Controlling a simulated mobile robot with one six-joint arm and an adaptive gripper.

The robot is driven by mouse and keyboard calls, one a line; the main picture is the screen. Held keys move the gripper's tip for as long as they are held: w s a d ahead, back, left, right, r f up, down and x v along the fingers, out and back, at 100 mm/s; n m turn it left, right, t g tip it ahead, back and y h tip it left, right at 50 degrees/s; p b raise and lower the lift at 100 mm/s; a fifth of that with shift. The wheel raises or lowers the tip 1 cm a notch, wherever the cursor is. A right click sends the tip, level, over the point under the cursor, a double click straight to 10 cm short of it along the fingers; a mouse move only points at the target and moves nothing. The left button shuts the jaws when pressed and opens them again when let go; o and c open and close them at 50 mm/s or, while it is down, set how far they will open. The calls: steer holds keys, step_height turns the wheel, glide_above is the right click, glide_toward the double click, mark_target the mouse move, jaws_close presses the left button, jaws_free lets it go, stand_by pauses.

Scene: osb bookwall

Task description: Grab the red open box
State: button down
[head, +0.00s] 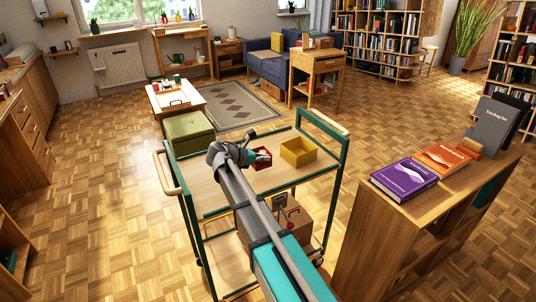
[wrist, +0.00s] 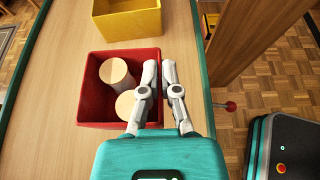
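The red open box (wrist: 91,104) is on the trolley's wooden top in the wrist view, with two pale round-topped cylinders (wrist: 116,72) inside. It also shows small in the head view (head: 264,163), partly covered by my gripper. My gripper (wrist: 160,68) reaches over the box's right side. One finger is inside the right wall and the other outside it, with only a thin gap between them. The fingers look closed on that wall. Whether the box is lifted cannot be told.
A yellow open box (head: 299,153) stands beside the red one on the green-framed trolley (head: 213,207). A wooden shelf unit (head: 375,226) with books on top stands to the right. A green-topped box (head: 188,126) is behind the trolley at left. Parquet floor is clear at left.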

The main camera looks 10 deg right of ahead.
steer(key=s+a+r+p, duration=0.3)
steer(key=s+r+p, duration=0.3)
steer(key=s, duration=0.5)
steer(key=shift+a+r, duration=0.15)
steer(key=shift+r, duration=0.45)
